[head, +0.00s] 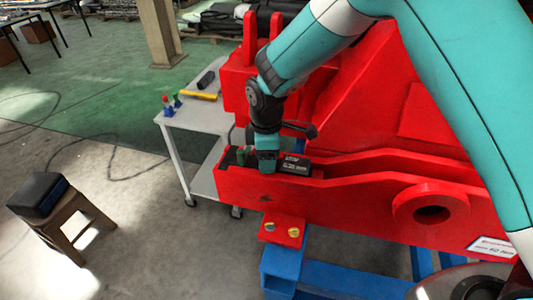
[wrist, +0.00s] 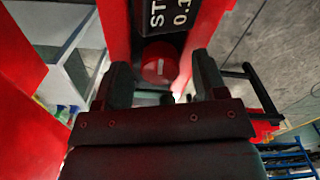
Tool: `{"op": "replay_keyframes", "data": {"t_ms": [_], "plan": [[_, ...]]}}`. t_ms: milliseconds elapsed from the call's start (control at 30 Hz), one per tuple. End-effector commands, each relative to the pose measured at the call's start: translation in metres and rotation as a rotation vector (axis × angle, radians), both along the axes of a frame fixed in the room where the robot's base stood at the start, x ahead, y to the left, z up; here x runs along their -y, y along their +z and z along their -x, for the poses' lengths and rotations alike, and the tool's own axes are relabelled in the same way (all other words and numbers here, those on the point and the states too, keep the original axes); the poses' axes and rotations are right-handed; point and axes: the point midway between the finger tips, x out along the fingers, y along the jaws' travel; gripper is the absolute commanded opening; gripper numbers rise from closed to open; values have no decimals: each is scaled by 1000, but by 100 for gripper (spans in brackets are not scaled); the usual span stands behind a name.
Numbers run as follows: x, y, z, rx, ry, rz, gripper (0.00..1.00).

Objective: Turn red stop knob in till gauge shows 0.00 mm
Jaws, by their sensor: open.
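The red stop knob (wrist: 159,63) shows in the wrist view as a round red cap with a pale line across it. It lies ahead of and between the two dark fingers of my gripper (wrist: 162,80). The fingers are apart, with a gap on both sides of the knob. The black gauge (wrist: 172,18) sits just beyond the knob; its lettering is cut off, showing "ST" and "0.1". In the head view the gauge box (head: 294,165) stands in the red frame, right beside my gripper (head: 265,172). My gripper hides the knob there.
The red crane frame (head: 340,205) has walls close on both sides of my gripper. A grey cart (head: 205,115) with small tools stands to the left. A stool (head: 70,225) with a black box is at far left. Blue supports (head: 330,280) lie below.

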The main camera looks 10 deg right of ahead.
Motion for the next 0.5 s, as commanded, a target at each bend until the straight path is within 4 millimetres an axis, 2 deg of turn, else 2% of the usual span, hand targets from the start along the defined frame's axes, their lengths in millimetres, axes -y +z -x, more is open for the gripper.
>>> {"op": "replay_keyframes", "data": {"t_ms": [200,433,500], "plan": [[0,-12,0,0,0,0,65],[0,-12,0,0,0,0,65],[0,-12,0,1,0,0,49]]}}
